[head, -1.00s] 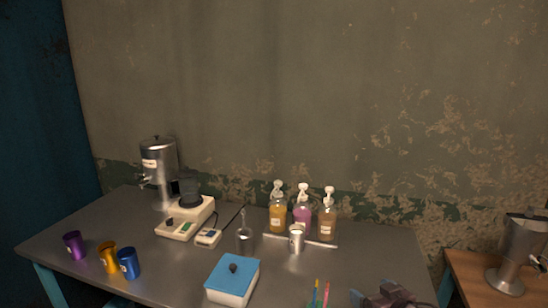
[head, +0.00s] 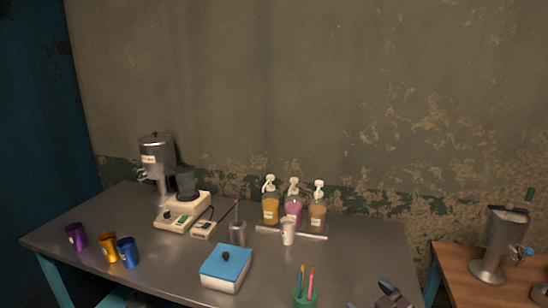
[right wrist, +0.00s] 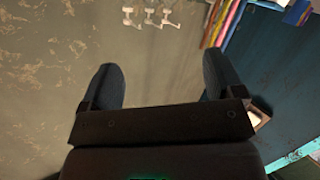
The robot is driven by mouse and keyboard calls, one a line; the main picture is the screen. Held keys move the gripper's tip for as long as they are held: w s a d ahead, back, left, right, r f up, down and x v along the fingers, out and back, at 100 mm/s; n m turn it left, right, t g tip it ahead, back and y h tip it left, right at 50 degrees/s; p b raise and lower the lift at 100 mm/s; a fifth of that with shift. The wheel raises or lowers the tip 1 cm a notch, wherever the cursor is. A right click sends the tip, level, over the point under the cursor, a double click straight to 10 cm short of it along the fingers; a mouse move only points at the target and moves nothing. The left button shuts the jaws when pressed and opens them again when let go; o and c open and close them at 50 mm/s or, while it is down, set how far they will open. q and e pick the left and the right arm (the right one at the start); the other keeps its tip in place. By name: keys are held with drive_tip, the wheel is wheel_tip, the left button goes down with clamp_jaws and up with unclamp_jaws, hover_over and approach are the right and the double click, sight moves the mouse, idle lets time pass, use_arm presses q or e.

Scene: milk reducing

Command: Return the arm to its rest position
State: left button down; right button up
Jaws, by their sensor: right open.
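My right gripper (right wrist: 162,82) is open in the right wrist view, its two dark fingers wide apart with nothing between them. Past the fingers is a blurred grey-green wall. In the head view only part of my right gripper (head: 388,297) shows, at the bottom edge right of centre, near the table's front right part. The rest of the right arm is out of frame there. My left gripper is not in view.
A wooden table (head: 462,283) with a metal dispenser (head: 501,240) stands right.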

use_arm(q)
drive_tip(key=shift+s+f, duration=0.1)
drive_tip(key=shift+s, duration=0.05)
use_arm(e)
drive_tip(key=s+d+f+m+g+h, duration=0.1)
drive_tip(key=s+d+f+m+h, duration=0.1)
drive_tip(key=s+f, duration=0.6)
drive_tip(key=s+d+f+m+g+h, duration=0.1)
drive_tip(key=s+d+f+m+h, duration=0.2)
drive_tip(key=s+f, duration=0.5)
drive_tip(key=s+m, duration=0.1)
drive_tip(key=s, duration=0.6)
drive_tip(key=shift+s+d+f+m+g, duration=0.25)
drive_tip(key=shift+s+d+m+g, duration=0.05)
drive_tip(key=shift+d+m+g, duration=0.1)
